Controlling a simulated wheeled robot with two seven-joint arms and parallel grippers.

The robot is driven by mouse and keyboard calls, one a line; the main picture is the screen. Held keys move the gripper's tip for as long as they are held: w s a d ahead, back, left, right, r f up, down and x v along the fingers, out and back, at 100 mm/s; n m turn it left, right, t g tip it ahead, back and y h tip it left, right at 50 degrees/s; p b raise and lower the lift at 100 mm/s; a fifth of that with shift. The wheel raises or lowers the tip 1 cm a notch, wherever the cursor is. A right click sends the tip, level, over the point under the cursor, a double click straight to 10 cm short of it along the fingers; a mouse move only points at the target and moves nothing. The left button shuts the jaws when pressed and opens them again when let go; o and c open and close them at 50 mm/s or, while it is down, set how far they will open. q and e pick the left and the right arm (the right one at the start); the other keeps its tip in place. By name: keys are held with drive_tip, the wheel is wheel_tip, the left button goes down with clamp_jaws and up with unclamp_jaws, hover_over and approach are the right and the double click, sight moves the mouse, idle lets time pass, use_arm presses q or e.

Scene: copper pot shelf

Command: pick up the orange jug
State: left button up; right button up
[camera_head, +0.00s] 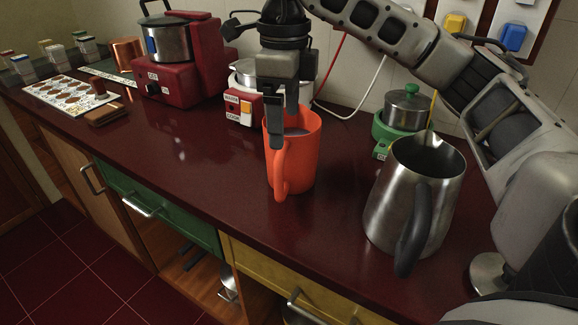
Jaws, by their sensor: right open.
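The orange jug (304,161) stands upright on the dark red counter (215,185), in the middle of the view, with its handle facing the front left. My right gripper (282,130) points down at the jug's rim. It is open; one finger is in front of the rim near the handle top, and the other appears at or inside the mouth. I cannot tell whether either finger touches the jug. The fingers hide part of the rim. My left gripper is not in view.
A steel jug (398,205) with a black handle stands to the right. A green cooker with a small pot (406,108) is behind it. A white cooker (243,95) and a red cooker (190,62) stand behind and left. The front-left counter is clear.

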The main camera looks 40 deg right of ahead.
sight(290, 158)
drive_tip(key=f, duration=0.7)
drive_tip(key=shift+w+a+f, duration=0.15)
drive_tip(key=shift+w+a, duration=0.05)
drive_tip(key=shift+w, duration=0.1)
drive_tip(key=shift+c, duration=0.4)
drive_tip(key=c, duration=1.5)
clamp_jaws()
drive_tip(key=shift+r, duration=0.2)
